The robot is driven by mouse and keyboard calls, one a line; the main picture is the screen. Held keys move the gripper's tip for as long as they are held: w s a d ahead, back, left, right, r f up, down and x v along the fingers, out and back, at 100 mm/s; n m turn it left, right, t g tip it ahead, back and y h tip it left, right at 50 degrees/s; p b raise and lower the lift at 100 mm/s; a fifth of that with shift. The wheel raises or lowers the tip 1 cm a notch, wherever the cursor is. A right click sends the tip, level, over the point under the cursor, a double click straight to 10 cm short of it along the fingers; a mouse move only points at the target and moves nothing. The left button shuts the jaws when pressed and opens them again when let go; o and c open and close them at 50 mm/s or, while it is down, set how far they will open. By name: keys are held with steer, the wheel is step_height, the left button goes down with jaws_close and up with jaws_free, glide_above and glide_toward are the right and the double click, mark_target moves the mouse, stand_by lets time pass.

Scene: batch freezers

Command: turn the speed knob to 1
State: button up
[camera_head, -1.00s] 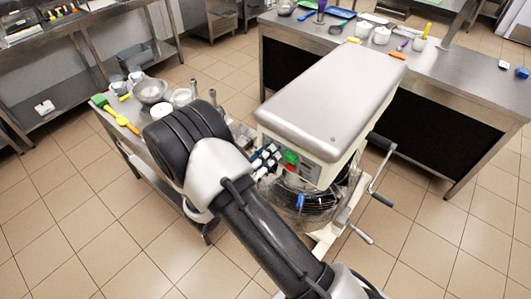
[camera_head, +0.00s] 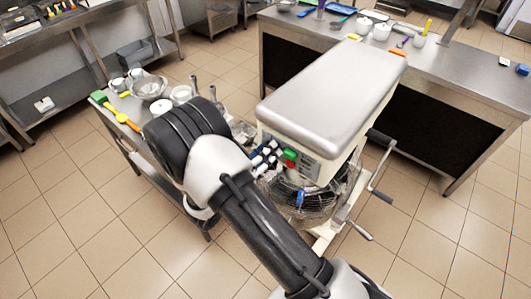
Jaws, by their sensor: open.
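The machine (camera_head: 330,95) is a cream planetary-mixer type with a large flat grey top, standing in the middle of the head view. Its front control panel faces my arm, with a green and a red button (camera_head: 289,158) showing. I cannot make out the speed knob; my arm and gripper cover the left part of the panel. My gripper (camera_head: 264,156) shows only in part, as small black, white and blue pieces close in front of the panel, just left of the buttons. It is open. Whether it touches the panel or knob cannot be told.
A wire-guarded bowl (camera_head: 312,204) sits under the machine head, with crank handles (camera_head: 380,170) on its right. A small steel table (camera_head: 140,130) with bowls and a green-yellow brush stands left. A steel counter (camera_head: 470,75) stands behind right. Tiled floor is clear at the front left.

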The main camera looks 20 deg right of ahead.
steer(key=shift+a, duration=0.1)
steer(key=v, duration=1.2)
steer(key=s+d+r+m+g+y+b, duration=0.2)
steer(key=s+d+r+m+g, duration=0.3)
steer(key=m, duration=0.3)
steer(key=s+d+r+m+g+y+b, duration=0.1)
steer(key=s+d+r+m+g+b, duration=0.2)
steer(key=d+m+g, duration=0.4)
steer(key=s+a+r+m+t+y+b, duration=0.1)
steer(key=s+m+t+y+b, duration=0.1)
steer(key=s+m+y, duration=0.3)
steer(key=s+a+r+m+t+y+b, duration=0.1)
steer(key=s+m+t+y, duration=0.3)
steer(key=m, duration=1)
steer(key=s+r+y+b, duration=0.1)
steer(key=s+y, duration=0.1)
steer(key=s, duration=0.2)
steer(key=shift+a+y, duration=0.25)
steer(key=shift+y, duration=0.05)
